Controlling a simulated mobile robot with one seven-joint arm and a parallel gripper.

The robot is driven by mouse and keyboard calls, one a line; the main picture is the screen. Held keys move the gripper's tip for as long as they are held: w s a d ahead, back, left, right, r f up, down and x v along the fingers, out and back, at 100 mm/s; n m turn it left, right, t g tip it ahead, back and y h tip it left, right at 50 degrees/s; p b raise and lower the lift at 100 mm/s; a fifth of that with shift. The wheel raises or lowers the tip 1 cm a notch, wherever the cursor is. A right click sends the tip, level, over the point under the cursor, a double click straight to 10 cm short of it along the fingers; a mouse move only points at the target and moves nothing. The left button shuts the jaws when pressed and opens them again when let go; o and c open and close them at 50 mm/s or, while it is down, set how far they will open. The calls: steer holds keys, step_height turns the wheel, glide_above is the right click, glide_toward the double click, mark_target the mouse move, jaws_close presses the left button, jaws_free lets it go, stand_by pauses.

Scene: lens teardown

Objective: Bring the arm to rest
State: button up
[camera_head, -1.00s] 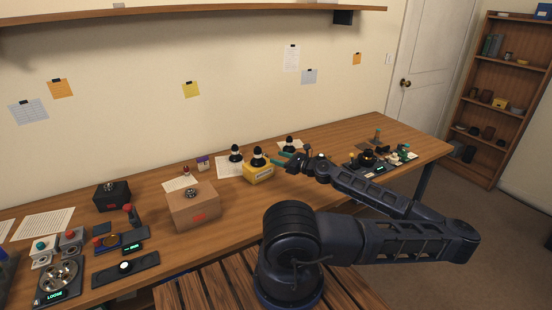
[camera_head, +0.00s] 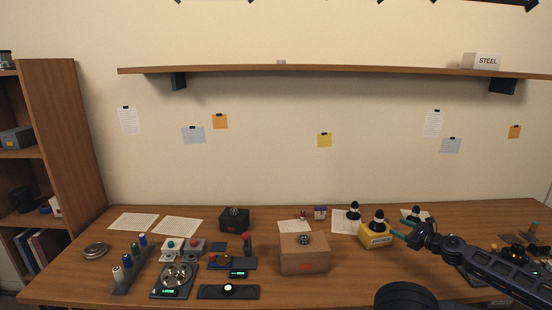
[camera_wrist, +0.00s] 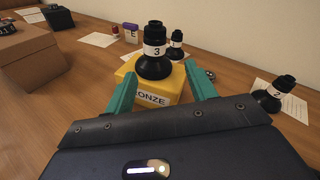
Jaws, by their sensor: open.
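My gripper (camera_head: 399,229) is at the right of the head view, reaching over the wooden table (camera_head: 80,270) from the right. In the wrist view its two teal fingers (camera_wrist: 162,92) are apart, with nothing held between them. A black piece labelled 3 (camera_wrist: 154,52) stands upright on a yellow block (camera_wrist: 131,78) whose label reads in part "ONZE". Both are just ahead of the open fingers; whether a finger touches the block I cannot tell. In the head view the yellow block (camera_head: 374,239) sits left of the fingertips.
A cardboard box (camera_head: 304,262) is left of the yellow block. Dark devices (camera_head: 514,250) lie at the right under my arm. A shelf (camera_head: 330,70) hangs above.

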steer(key=w+d+r+n+g+h, duration=0.15)
steer(key=w+n+g+h, duration=0.3)
steer(key=w+n, duration=0.75)
steer(key=w+a+r+n+g+h, duration=0.2)
steer(key=w+a+r+n, duration=0.15)
steer(key=a+n, duration=0.3)
steer(key=s+a+r+n+g+h, duration=0.2)
steer(key=s+a+r+n, duration=0.1)
steer(key=s+a+r, duration=0.55)
steer(key=s+a+r+n+g+h, duration=0.1)
steer(key=s+a+r+n+h, duration=0.15)
steer(key=s+a+r, duration=0.6)
steer(key=s+a+r+n+y, duration=0.1)
steer(key=s+r, duration=0.2)
steer(key=s, duration=0.8)
steer(key=s+a+r+n+y, duration=0.1)
steer(key=s+r, duration=0.3)
steer(key=s, duration=0.7)
steer(key=shift+s+y, duration=0.35)
steer(key=shift+y, duration=0.05)
